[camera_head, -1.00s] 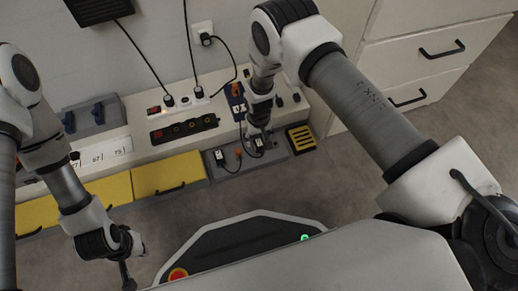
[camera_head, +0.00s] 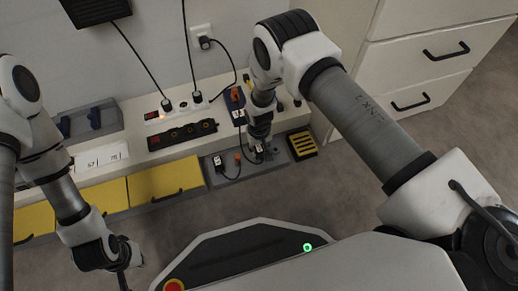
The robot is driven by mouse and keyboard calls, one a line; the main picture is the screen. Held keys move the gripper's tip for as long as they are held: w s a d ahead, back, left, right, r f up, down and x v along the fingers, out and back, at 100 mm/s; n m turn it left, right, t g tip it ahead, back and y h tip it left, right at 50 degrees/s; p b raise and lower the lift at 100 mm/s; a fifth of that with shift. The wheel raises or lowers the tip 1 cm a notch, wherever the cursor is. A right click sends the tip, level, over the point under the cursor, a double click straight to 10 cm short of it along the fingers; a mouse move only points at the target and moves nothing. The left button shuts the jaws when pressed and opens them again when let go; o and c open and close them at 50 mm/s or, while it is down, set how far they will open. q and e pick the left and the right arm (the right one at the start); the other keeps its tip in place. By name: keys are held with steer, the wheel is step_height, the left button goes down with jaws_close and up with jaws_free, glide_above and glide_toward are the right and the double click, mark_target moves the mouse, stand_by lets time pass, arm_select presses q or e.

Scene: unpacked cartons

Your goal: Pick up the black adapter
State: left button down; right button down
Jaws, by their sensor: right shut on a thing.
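My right gripper (camera_head: 260,144) is low over the grey tray (camera_head: 203,171) on the lower ledge. It is shut on a small dark thing with a light face, which I take to be the black adapter (camera_head: 259,153). The fingers hide part of it, and I cannot tell whether it touches the tray. Another small black piece with a light face (camera_head: 218,161) lies in the tray to the left, beside a cord and a small orange part (camera_head: 238,157). My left gripper (camera_head: 123,281) hangs at the lower left, partly cut off by the frame edge.
A black power strip (camera_head: 183,135) and a white strip with plugs (camera_head: 170,114) lie on the bench behind. A wall outlet (camera_head: 202,36) has a hanging cord. A yellow-and-black block (camera_head: 301,144) is to the right, near white drawers (camera_head: 418,70).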

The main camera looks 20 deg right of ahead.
mark_target(259, 149)
steer(key=r+p, duration=0.1)
steer(key=r, duration=0.1)
steer(key=r+p, duration=0.2)
steer(key=shift+s+a+r, duration=0.1)
steer(key=shift+s+r, duration=0.05)
steer(key=shift+s, duration=0.05)
steer(key=s+a+p, duration=0.3)
steer(key=s+p, duration=0.3)
steer(key=s, duration=0.1)
steer(key=s+a+p, duration=0.4)
steer(key=s+p, duration=0.2)
steer(key=s, duration=0.1)
steer(key=shift+r, duration=0.3)
